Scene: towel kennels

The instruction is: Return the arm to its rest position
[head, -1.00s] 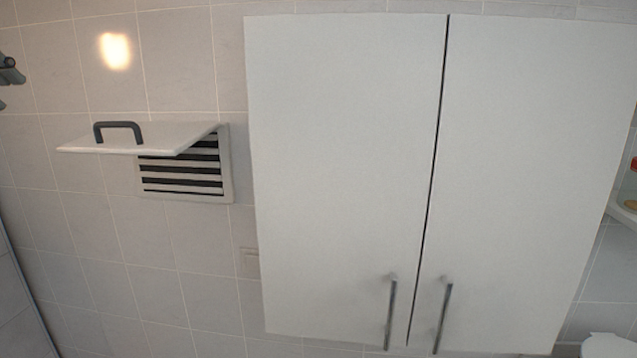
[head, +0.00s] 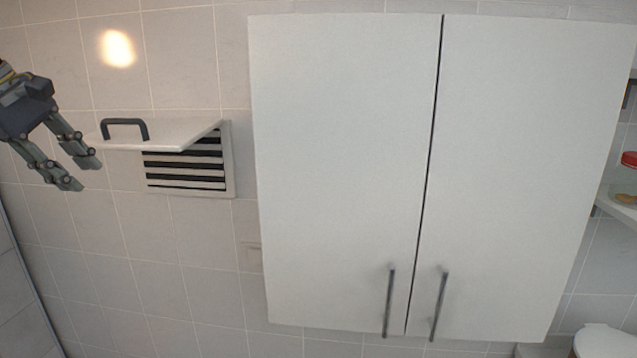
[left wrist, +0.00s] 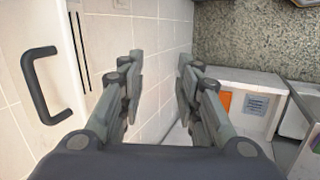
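My left gripper (head: 78,175) comes in from the left edge of the head view. Its two fingers are apart with nothing between them. It is in front of and to the left of a raised white flap (head: 170,133) with a dark handle (head: 125,128). In the left wrist view both fingers of this gripper (left wrist: 158,95) show spread and empty, and the dark handle (left wrist: 45,85) shows at the left, apart from them. My right gripper is in neither view.
A slatted vent (head: 187,172) lies under the flap on the tiled wall. A white two-door cabinet (head: 345,170) with bar handles fills the middle and is shut. A shelf (head: 618,205) with small items is at the right edge. In the left wrist view a white unit (left wrist: 238,120) stands beyond the fingers.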

